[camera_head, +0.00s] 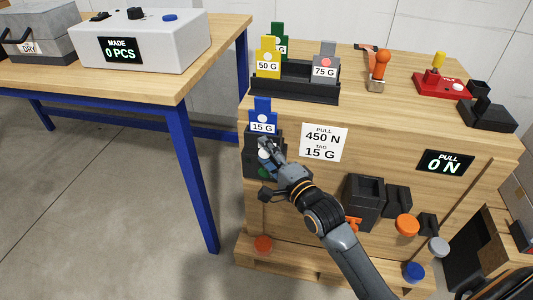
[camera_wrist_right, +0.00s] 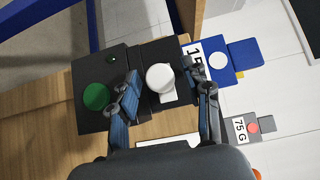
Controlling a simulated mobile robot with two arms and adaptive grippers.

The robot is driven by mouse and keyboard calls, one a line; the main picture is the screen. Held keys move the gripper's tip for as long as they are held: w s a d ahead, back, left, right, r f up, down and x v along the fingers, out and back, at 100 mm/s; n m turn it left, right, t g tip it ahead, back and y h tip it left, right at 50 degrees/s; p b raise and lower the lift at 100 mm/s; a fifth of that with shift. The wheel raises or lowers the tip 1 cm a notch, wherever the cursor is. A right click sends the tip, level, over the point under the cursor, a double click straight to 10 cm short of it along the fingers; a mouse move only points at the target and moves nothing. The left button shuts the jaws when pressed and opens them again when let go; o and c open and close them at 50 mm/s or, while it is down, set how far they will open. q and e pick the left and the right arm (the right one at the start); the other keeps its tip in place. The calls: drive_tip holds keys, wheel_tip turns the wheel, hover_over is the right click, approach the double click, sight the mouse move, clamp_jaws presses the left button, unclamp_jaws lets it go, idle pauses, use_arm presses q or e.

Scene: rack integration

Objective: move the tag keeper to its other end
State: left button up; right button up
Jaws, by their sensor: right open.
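The tag keeper appears to be the part with a round white knob (camera_wrist_right: 160,77) on a black holder (camera_wrist_right: 88,70) on the front of the wooden cabinet. A green disc (camera_wrist_right: 97,97) and a small green light (camera_wrist_right: 113,59) show on the holder's left part in the wrist view. A blue tag marked 15 G (camera_head: 263,122) stands in the holder's top in the head view. My right gripper (camera_wrist_right: 165,100) is open, with one finger on each side of the white knob, no clear contact visible. In the head view my right gripper (camera_head: 268,152) partly covers the holder. My left gripper is not in view.
A black rack (camera_head: 290,90) with yellow, green and grey tags stands on the cabinet top (camera_head: 390,120). A PULL 450 N, TAG 15 G label (camera_head: 323,142) and a 0 N display (camera_head: 445,162) are on the front. Black bins (camera_head: 364,200) and coloured knobs sit lower right.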

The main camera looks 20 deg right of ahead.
drive_tip(key=s+d, duration=0.2)
drive_tip(key=s, duration=0.9)
drive_tip(key=shift+s+d, duration=0.15)
drive_tip(key=shift+s, duration=0.25)
